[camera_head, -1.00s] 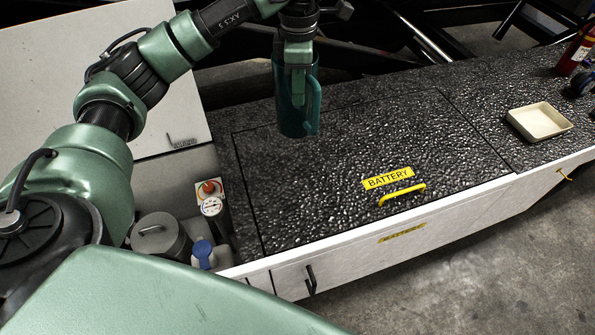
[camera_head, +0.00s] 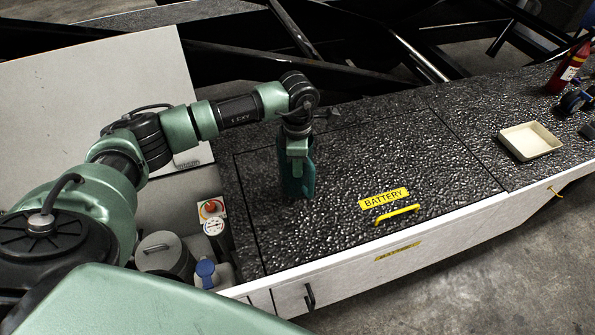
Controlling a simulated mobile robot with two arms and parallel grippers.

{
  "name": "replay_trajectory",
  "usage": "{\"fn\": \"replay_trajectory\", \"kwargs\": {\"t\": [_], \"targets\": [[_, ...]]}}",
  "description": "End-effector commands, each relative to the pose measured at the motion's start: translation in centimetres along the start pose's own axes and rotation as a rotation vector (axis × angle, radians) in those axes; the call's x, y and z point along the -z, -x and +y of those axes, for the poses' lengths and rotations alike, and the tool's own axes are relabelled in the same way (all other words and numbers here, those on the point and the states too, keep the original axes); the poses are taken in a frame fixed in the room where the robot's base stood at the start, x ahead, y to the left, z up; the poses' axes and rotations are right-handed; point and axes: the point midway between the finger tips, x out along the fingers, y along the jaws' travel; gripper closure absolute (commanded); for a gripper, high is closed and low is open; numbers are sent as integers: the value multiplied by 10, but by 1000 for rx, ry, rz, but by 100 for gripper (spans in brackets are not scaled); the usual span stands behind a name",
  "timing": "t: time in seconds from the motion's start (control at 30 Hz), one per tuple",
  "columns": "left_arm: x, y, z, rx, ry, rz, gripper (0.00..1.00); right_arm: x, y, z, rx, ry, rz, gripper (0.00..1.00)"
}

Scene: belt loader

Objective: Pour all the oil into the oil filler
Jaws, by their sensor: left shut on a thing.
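My left gripper (camera_head: 297,151) points down over the black textured deck and is shut on a teal jug (camera_head: 298,183). The jug looks upright, with its lower end over the left part of the battery cover; I cannot tell whether it touches the deck. Oil inside it cannot be seen. At the lower left, a grey lidded canister (camera_head: 164,254) and a blue-capped fitting (camera_head: 206,272) sit in an open bay, left of and nearer than the jug. Which of them is the oil filler is not clear. My right gripper is out of view.
A gauge with a red knob (camera_head: 213,217) stands by the bay. The battery cover has a yellow handle (camera_head: 397,214). A beige tray (camera_head: 530,141) and a red extinguisher (camera_head: 568,70) are at the right. A raised white panel (camera_head: 90,115) stands behind my left arm.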

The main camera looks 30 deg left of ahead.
Motion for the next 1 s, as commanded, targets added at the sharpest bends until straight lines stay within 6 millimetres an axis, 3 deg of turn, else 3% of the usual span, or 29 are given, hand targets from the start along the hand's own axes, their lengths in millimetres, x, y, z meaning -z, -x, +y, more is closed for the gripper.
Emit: {"fn": "replay_trajectory", "kwargs": {"t": [0.33, 0.7, 0.73, 0.8, 1.0], "targets": [[0, -38, 0, 0, 0, 1, 100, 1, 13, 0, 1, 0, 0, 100], [0, -45, 1, -2, -1, 0, 100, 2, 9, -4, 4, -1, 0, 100], [0, -44, 0, -1, -1, 1, 85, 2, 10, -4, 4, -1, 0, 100], [0, -44, 0, -1, -1, 1, 71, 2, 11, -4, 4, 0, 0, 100], [0, -44, 0, -1, 0, 1, 71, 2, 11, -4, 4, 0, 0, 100]]}}
